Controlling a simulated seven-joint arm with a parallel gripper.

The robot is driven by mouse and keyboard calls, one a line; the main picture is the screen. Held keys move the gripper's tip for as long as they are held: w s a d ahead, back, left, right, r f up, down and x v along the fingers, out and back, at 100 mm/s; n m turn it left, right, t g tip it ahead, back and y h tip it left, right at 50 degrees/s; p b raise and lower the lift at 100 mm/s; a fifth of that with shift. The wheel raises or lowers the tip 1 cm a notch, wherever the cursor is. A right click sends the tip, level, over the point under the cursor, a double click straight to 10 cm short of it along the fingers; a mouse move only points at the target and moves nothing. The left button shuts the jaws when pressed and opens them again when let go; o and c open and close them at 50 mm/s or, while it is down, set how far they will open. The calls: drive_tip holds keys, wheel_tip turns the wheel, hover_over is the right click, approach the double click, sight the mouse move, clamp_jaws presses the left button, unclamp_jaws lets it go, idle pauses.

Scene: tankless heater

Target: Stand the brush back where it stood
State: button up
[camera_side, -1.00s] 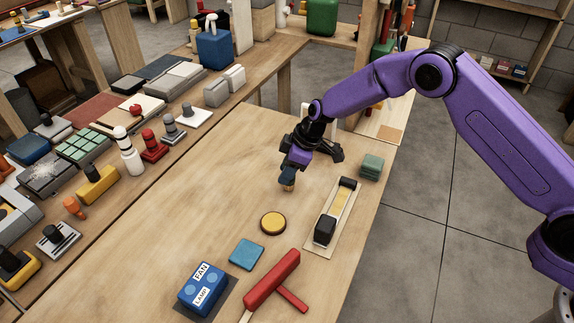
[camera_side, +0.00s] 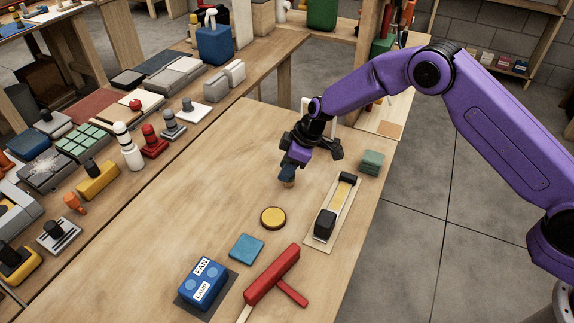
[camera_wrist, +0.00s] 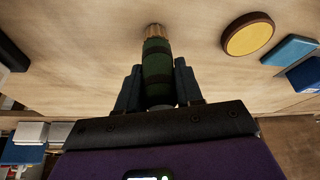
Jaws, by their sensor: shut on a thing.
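The brush is in my gripper (camera_side: 288,172), which is shut on its dark green banded handle. The wrist view shows the handle (camera_wrist: 157,72) between the two fingers, with the tan bristle end (camera_wrist: 154,31) pointing away from my gripper. In the side view the tan tip (camera_side: 290,184) points down at the wooden table, close to its surface; I cannot tell whether it touches. The fingers hide part of the handle. No marked standing place for the brush is clear in view.
A yellow round disc (camera_side: 273,218) lies nearby, with a blue square (camera_side: 246,249), a red tool (camera_side: 274,276) and a blue labelled box (camera_side: 203,282) farther front. A board with a black block (camera_side: 325,226) and green pads (camera_side: 371,162) lie right. The table left of my gripper is clear.

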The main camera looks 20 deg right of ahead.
drive_tip(key=shift+f, duration=0.1)
drive_tip(key=o, duration=1.1)
drive_tip(key=v, duration=1.7)
drive_tip(key=shift+s+d, duration=0.1)
drive_tip(key=shift+s, duration=0.05)
